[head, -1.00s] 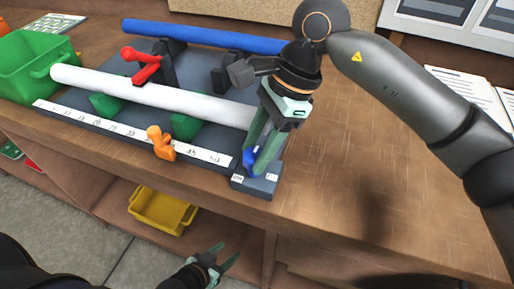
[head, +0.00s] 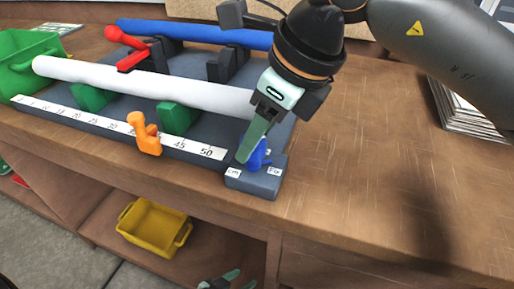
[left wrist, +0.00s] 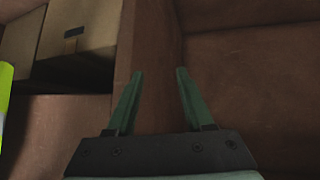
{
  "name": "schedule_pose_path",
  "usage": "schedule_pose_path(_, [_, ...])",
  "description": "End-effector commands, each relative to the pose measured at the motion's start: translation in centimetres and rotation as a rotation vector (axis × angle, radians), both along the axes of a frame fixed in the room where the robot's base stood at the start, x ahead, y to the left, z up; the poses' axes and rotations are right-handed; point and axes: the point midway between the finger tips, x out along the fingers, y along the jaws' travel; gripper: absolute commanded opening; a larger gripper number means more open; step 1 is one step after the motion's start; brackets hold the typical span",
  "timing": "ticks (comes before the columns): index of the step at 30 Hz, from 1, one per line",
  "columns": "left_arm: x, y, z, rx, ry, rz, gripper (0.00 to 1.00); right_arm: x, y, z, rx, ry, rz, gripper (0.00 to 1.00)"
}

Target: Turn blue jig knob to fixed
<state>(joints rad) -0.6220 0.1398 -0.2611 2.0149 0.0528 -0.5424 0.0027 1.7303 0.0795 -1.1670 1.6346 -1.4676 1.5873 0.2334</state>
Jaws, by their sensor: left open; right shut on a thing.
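The blue jig knob (head: 259,156) sits on a small dark block (head: 256,183) with two white labels, at the right front corner of the jig. My right gripper (head: 247,155) reaches down from above and is shut on the knob; its fingers hide part of it. The label words are too small to read surely. My left gripper (head: 222,281) is low at the bottom edge of the head view, below the bench top. In the left wrist view its two fingers (left wrist: 158,100) are apart with nothing between them.
The jig holds a white tube (head: 140,86) and a blue tube (head: 195,35). An orange stop (head: 146,134) stands on the ruler and a red clamp (head: 127,50) behind. A green bin (head: 25,62) is at left, a yellow bin (head: 154,229) below. The bench right of the jig is clear.

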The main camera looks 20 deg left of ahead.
Motion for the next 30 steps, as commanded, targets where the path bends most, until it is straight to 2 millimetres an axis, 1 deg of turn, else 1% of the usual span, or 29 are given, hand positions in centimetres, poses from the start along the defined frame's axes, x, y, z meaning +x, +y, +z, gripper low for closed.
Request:
schedule_pose_path(1, [0.2,0.0,-0.8,0.001,-0.008,-0.001,0.52,0.0,0.0,-0.4,0.0,-0.006,-0.043,0.0])
schedule_pose_path(6, [0.4,0.5,-1.8,0.007,-0.018,0.004,0.52,-0.1,0.0,-0.4,-0.001,-0.005,-0.204,0.0])
schedule_pose_path(13, [-0.7,1.0,-3.7,0.017,0.003,0.009,0.52,-0.3,0.1,-0.3,-0.002,-0.004,-0.397,0.0])
schedule_pose_path(21, [-0.7,1.3,-4.4,0.02,0.0,0.012,0.52,-0.3,0.2,-0.2,-0.002,-0.001,-0.556,0.0])
schedule_pose_path(30, [-0.8,1.6,-4.9,0.026,0.002,0.014,0.52,-0.3,0.2,-0.1,-0.002,0.001,-0.631,0.0])
